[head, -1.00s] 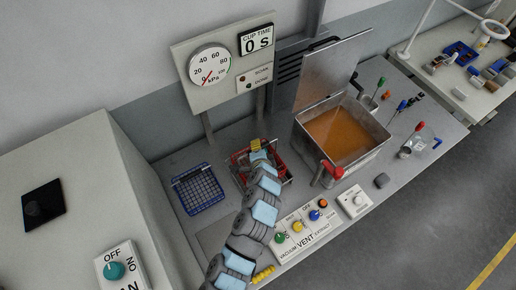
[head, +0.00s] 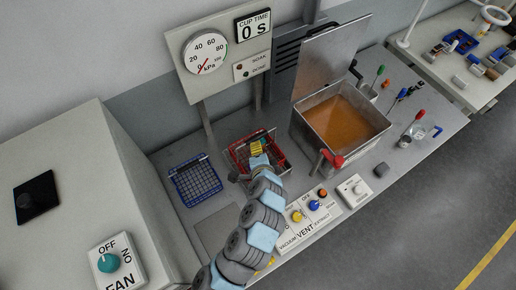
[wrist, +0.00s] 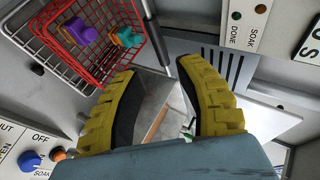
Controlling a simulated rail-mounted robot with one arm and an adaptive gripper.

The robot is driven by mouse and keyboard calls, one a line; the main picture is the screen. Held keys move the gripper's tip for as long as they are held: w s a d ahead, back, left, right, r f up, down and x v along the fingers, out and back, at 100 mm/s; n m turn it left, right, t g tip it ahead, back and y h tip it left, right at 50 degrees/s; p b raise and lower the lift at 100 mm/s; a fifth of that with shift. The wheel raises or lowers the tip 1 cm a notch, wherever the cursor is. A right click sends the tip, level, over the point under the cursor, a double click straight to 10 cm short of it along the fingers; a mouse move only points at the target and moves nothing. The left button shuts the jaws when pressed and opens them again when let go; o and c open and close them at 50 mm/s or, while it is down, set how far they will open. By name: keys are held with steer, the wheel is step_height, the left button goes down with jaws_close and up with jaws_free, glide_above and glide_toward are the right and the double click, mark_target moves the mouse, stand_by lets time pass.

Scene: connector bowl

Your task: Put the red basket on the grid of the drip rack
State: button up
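The red basket (head: 275,154) is a red wire basket on the bench, left of the tank. In the wrist view the red basket (wrist: 75,72) is at the upper left, with a purple part (wrist: 80,32) and a teal and orange part (wrist: 125,38) in it. A grey rod beside it runs toward my fingers. My gripper (head: 258,147) is over the basket in the head view. In the wrist view my gripper (wrist: 160,90) has its yellow fingers apart, with nothing clearly held. A blue wire grid (head: 196,182) lies left of the basket; I cannot tell whether it is the drip rack.
An open metal tank (head: 374,153) of orange liquid stands right of the basket, its lid (head: 330,57) raised and a red-handled valve (head: 331,160) in front. A gauge panel (head: 222,77) stands behind. A control panel (head: 310,215) lies in front. Bare bench surrounds the blue grid.

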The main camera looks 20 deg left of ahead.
steer(key=shift+s+d+r, duration=0.25)
steer(key=shift+s+r, duration=0.05)
steer(key=shift+s, duration=0.25)
